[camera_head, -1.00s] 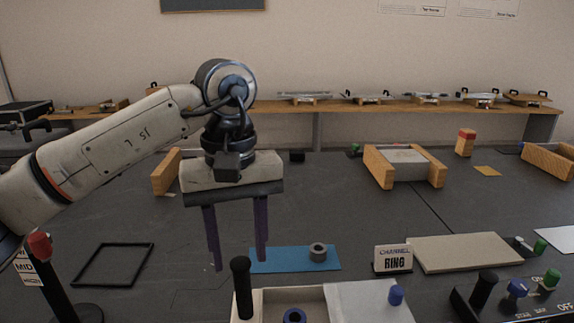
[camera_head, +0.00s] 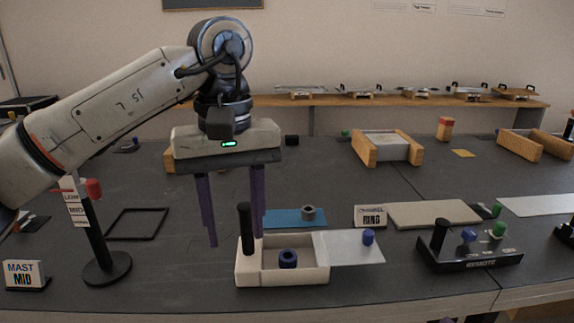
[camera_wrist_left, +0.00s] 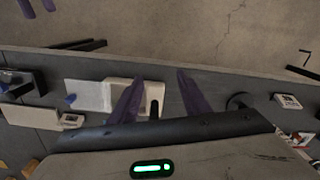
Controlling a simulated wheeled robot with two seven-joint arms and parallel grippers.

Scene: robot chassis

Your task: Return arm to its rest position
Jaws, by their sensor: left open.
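My left arm (camera_head: 110,105) comes in from the left in the head view, bent at a high elbow, its wrist hanging down. My left gripper (camera_head: 235,240) points downward with its two purple fingers apart and nothing between them. In the head view it overlaps the open pale box (camera_head: 282,277) with a black upright handle (camera_head: 245,226). A dark blue ring (camera_head: 288,258) lies in the box. In the left wrist view, the left gripper (camera_wrist_left: 158,80) is open with the box beyond it. Purple fingertips at that view's top left (camera_wrist_left: 35,7) appear to be my right gripper, mostly cut off.
A black post (camera_head: 97,235) with MID labels stands at left, beside a black square frame (camera_head: 137,223). A blue mat (camera_head: 290,218) with a grey ring (camera_head: 308,212), a CHANNEL RING sign (camera_head: 370,216) and a control box (camera_head: 470,250) lie right.

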